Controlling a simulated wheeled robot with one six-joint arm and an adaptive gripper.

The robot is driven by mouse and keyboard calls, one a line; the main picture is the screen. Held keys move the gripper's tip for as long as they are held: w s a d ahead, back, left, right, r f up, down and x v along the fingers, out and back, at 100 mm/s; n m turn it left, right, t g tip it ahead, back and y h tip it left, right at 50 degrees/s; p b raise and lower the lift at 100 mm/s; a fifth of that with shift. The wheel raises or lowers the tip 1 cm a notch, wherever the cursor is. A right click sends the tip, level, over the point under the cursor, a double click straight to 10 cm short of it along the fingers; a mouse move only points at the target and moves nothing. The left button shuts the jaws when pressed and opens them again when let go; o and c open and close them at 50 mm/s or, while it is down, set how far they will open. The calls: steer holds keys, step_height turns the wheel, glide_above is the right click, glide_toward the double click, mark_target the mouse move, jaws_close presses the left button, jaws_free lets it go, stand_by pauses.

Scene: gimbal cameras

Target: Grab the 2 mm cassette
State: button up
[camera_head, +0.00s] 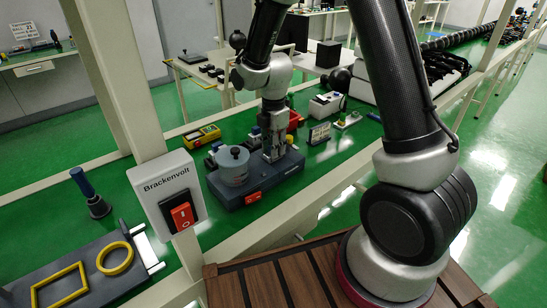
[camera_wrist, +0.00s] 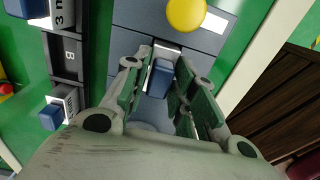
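In the wrist view, a blue-handled piece (camera_wrist: 160,77), with a pale part behind it, stands between the fingers of my gripper (camera_wrist: 166,72). I cannot read any label on it, so I cannot tell whether it is the 2 mm cassette. The fingers are apart on both sides of it, and I see no clear grip. A white block marked "3 m", cut off by the frame edge (camera_wrist: 62,14), is at the upper left. In the head view, my gripper (camera_head: 273,152) points down at a dark grey machine base (camera_head: 285,172) and hides what is between its fingers.
A grey cylinder (camera_head: 232,166) and a red switch (camera_head: 253,198) are on the base. A yellow device (camera_head: 202,136) stands behind it. In the wrist view, a yellow knob (camera_wrist: 187,13) is close above the fingers. A Brackenvolt switch box (camera_head: 170,197) stands front left.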

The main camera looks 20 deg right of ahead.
jaws_close()
steer(key=shift+r, duration=0.1)
